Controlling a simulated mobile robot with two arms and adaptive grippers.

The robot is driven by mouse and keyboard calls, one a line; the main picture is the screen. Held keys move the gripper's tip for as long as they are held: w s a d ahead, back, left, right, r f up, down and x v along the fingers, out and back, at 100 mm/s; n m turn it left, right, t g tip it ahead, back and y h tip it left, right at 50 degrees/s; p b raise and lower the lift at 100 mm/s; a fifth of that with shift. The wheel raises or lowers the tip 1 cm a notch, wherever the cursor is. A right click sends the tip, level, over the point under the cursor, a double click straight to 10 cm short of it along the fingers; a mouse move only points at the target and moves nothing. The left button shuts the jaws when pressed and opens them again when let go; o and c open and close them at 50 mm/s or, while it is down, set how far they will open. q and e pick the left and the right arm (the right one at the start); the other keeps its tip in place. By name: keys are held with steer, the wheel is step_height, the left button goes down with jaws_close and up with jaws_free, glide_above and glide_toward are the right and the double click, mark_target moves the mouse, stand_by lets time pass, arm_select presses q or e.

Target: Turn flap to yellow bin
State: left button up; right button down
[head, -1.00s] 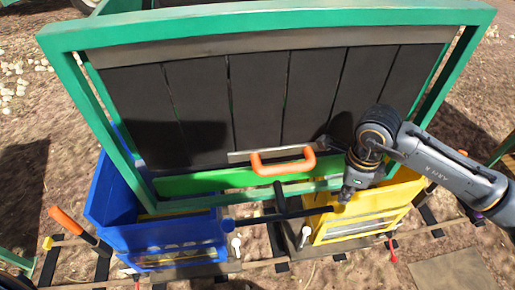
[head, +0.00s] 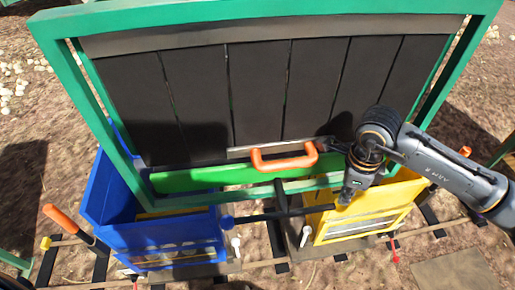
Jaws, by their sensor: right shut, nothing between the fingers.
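A green frame (head: 262,17) with dark slats (head: 258,95) fills the upper view. A bright green board (head: 215,178) runs along its lower edge, with an orange handle (head: 284,160) above it. I cannot tell which part is the flap. A dark bar (head: 275,214) with a blue end runs from the blue bin's side to near my right gripper. The yellow bin (head: 365,217) is at lower right, partly hidden by my right arm. My right gripper (head: 346,198) is shut and empty, pointing down at the bin's near left rim; contact with the bar is unclear.
A blue bin (head: 165,236) stands at lower left. An orange-handled lever (head: 68,224) sticks up left of it. Both bins stand over rails and sleepers (head: 276,240). Bare dirt ground surrounds them.

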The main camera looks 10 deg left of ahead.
step_height(320, 180, down, 2)
steer(key=shift+s+b, duration=0.1)
steer(key=shift+b, duration=0.65)
steer(key=shift+s+d+f+b, duration=0.1)
steer(key=shift+f+b, duration=0.4)
steer(key=shift+f, duration=0.1)
steer(key=shift+s+d+f+b, duration=0.1)
steer(key=shift+f+b, duration=0.4)
steer(key=shift+f, duration=0.05)
steer(key=shift+w+a+r, duration=0.2)
steer(key=shift+w+a, duration=0.1)
steer(key=shift+d+r, duration=0.1)
steer(key=shift+s+r+p, duration=0.15)
steer(key=shift+r+p, duration=0.1)
steer(key=shift+p, duration=0.05)
steer(key=s+d+r+p, duration=0.1)
steer(key=s+r+p, duration=0.1)
steer(key=s+r, duration=0.2)
steer(key=shift+s+d+r, duration=0.2)
steer(key=shift+d+r, duration=0.05)
steer(key=shift+d, duration=0.1)
